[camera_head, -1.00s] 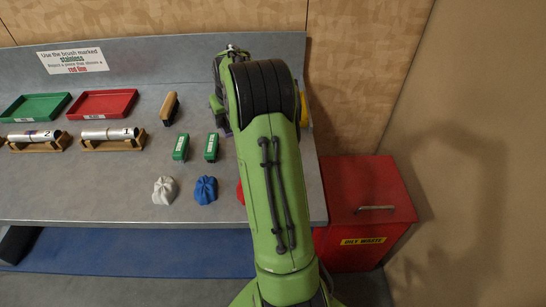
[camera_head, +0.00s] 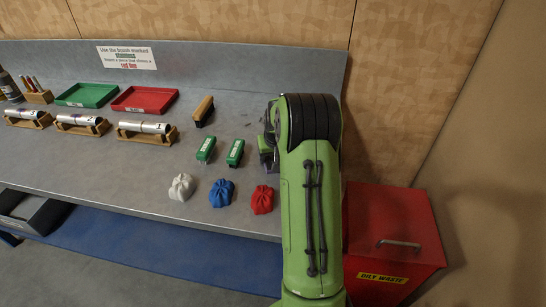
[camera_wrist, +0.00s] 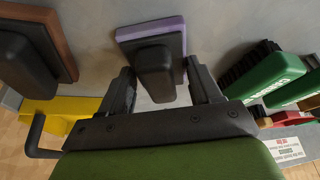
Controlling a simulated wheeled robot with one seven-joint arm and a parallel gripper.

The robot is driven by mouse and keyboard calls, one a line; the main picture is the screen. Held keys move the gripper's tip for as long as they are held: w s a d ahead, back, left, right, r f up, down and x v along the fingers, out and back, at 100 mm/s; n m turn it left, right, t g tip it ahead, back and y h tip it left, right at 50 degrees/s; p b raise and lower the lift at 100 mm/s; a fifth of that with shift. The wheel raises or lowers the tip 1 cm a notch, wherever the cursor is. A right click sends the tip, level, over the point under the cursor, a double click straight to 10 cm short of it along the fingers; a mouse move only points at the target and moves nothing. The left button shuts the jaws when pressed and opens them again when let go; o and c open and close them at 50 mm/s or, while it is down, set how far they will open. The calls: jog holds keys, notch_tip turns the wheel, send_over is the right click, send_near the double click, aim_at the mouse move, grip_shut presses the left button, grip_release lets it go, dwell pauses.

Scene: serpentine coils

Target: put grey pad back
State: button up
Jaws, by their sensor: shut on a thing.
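My gripper (camera_wrist: 162,90) shows in the wrist view, its two dark fingers closed on either side of the black handle of a pad with a lavender edge (camera_wrist: 128,33). No plainly grey pad shows; this lavender-edged one is the pad in my grip. Whether it touches the grey bench surface I cannot tell. Another black-handled pad with a brown-red edge (camera_wrist: 66,45) is at the left. In the head view my green arm hides most of the gripper; a small purple patch (camera_head: 265,142) shows at the arm's left side, over the bench's right part.
Two green brushes (camera_head: 235,153) and a wooden brush (camera_head: 203,111) lie left of my arm. White, blue and red cloths (camera_head: 262,199) lie near the front edge. Trays, including a red one (camera_head: 145,99), and tubes on stands are farther left. A red waste bin (camera_head: 395,240) stands right.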

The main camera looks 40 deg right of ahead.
jog(key=shift+r, duration=0.1)
jog(key=shift+f, duration=0.2)
jog(key=o, duration=1)
jog(key=shift+r, duration=0.15)
